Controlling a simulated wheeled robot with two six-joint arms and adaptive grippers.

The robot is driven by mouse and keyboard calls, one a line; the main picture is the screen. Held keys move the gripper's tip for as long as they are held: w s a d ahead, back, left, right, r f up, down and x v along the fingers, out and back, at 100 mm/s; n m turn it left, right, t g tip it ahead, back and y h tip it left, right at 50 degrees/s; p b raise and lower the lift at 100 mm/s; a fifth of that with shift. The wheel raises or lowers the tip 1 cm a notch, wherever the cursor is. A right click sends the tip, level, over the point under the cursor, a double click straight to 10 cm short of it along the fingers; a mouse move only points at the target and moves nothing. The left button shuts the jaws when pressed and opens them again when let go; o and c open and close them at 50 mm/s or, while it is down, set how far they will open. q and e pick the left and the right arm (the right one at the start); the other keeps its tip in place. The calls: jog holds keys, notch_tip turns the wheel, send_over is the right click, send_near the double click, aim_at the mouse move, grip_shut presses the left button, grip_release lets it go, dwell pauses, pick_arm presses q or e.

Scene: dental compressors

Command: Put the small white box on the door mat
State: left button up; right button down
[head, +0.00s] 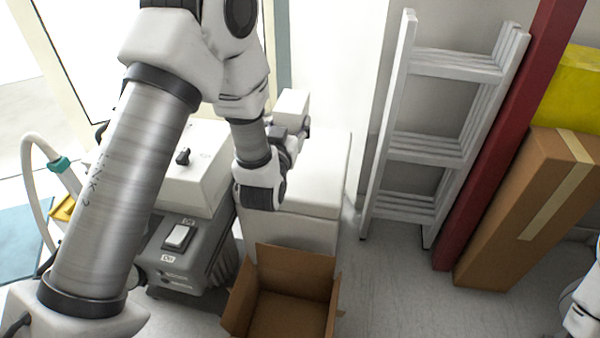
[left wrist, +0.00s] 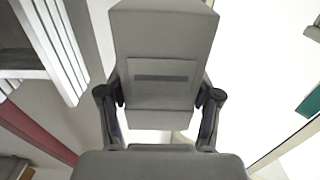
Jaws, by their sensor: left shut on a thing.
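The small white box (head: 291,105) is held up in my left gripper (head: 292,132), above a white cabinet. In the left wrist view the box (left wrist: 162,45) looks grey and fills the middle. The fingers of my left gripper (left wrist: 160,105) are shut on its two sides. A flat blue mat (head: 22,235), apparently the door mat, lies on the floor at the left edge of the head view, far from the box. My left arm hides part of the floor between them. My right gripper is out of view; only part of my right arm shows at lower right.
The white cabinet (head: 325,185) stands below my left gripper. A grey and white compressor unit (head: 185,245) with a hose (head: 35,160) is left of it. An open cardboard box (head: 290,312) is in front. A ladder (head: 440,130), red post (head: 505,140) and tall carton (head: 530,215) stand right.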

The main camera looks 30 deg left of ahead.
pick_arm(q)
notch_tip(320, 180, down, 10)
jog(key=b, duration=0.5)
jog(key=shift+f, duration=0.1)
jog(key=shift+r, duration=0.2)
jog(key=shift+f, duration=0.2)
jog(key=o, duration=1.2)
jog(key=shift+o, duration=0.2)
jog(key=shift+r, duration=0.15)
